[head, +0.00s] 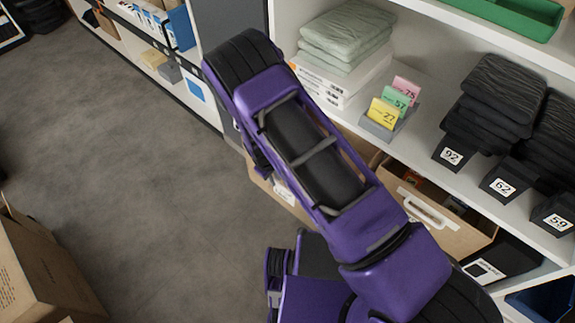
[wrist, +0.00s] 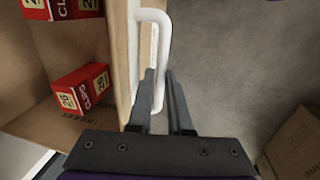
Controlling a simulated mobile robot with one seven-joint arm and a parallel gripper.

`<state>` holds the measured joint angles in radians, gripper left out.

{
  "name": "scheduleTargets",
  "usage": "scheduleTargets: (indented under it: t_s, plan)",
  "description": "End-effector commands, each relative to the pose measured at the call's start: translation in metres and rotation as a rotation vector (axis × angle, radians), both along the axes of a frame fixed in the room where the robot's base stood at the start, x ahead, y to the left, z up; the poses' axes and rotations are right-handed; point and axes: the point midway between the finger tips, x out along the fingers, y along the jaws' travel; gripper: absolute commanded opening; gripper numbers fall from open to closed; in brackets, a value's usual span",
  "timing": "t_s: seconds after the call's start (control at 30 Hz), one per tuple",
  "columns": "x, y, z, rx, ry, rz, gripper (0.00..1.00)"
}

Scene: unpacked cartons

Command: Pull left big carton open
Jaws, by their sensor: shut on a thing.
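In the wrist view the brown cardboard carton (wrist: 121,62) fills the left side, its inside showing past the front panel. A white handle (wrist: 152,16) is fixed to that panel. My gripper (wrist: 159,76) has its two dark fingers closed around the handle. In the head view my purple arm covers my gripper and most of the left carton; a strip of its front (head: 291,204) with a pale label shows below the arm.
Red boxes (wrist: 82,88) lie inside the carton. Another carton with a white handle (head: 428,208) stands to the right under the shelf (head: 345,118). A loose carton (head: 40,268) stands at lower left. Grey floor (head: 130,160) between is clear.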

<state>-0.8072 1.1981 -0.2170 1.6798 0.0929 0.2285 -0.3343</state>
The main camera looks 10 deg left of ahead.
Motion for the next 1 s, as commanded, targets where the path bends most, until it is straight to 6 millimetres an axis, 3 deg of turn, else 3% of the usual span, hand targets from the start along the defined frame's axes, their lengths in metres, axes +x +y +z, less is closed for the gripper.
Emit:
scheduleTargets:
  t_s: [0.1, 0.3, 0.77, 0.8, 0.93, 1.0]
  plan:
    - [-0.016, 0.01, 0.0, 0.0, 0.003, 0.003, 0.0]
    - [-0.028, 0.018, 0.0, 0.0, 0.001, 0.001, 0.0]
    - [-0.031, 0.021, 0.0, 0.001, 0.001, 0.0, 0.0]
    - [-0.031, 0.021, 0.0, 0.001, 0.0, 0.0, 0.23]
    - [-0.031, 0.021, 0.0, 0.001, 0.0, 0.0, 0.46]
    - [-0.031, 0.021, 0.0, 0.001, -0.001, 0.0, 0.47]
